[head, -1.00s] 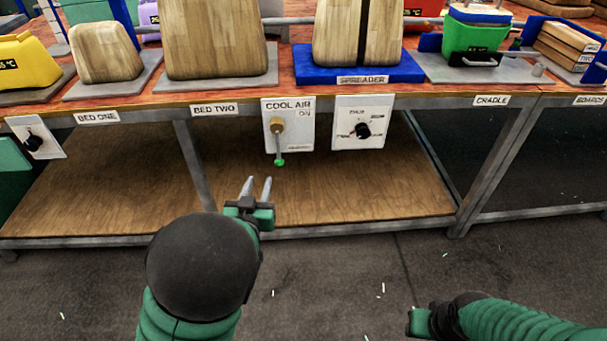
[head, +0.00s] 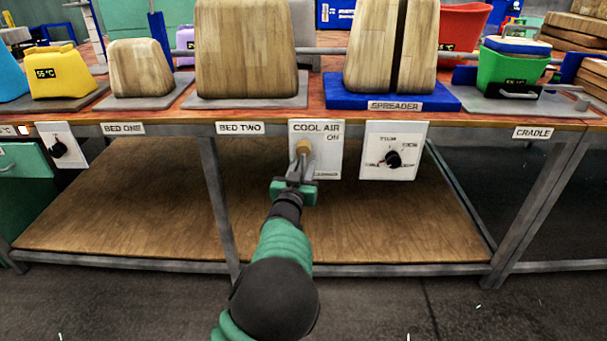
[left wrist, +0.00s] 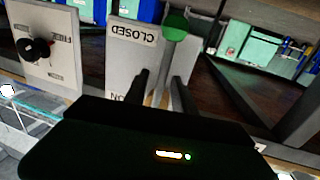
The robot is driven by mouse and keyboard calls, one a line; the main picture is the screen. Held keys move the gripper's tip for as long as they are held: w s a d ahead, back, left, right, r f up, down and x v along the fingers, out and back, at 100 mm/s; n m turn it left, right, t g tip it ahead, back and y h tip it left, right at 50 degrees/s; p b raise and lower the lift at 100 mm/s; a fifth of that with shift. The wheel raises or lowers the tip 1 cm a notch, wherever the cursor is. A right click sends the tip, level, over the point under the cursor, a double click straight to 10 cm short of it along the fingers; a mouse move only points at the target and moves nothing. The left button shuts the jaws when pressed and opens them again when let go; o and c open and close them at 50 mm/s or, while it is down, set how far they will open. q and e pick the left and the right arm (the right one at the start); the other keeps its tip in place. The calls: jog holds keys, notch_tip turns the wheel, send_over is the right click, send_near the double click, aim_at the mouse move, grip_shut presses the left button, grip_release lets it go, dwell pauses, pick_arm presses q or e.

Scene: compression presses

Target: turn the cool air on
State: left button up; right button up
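The white COOL AIR panel (head: 325,146) hangs on the table's front edge, with a brass pivot (head: 303,147) and a lever that hung straight down. In the head view my left gripper (head: 299,170) is in front of the lever and hides most of it. In the left wrist view the lever's green tip (left wrist: 176,22) shows beyond and between the two dark fingers of the left gripper (left wrist: 160,85). The fingers are apart, and I see no clear contact with the lever. The panel shows upside down there, with CLOSED and ON readable. My right gripper is out of view.
A second white panel with a black dial (head: 393,158) is just right of the lever panel; another dial panel (head: 60,146) is at the left. Wooden blocks and coloured containers stand on the table above. A wooden lower shelf (head: 390,220) lies below.

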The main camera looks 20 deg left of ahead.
pick_arm(q)
jog(key=shift+w, duration=0.25)
grip_shut()
dwell(1.3)
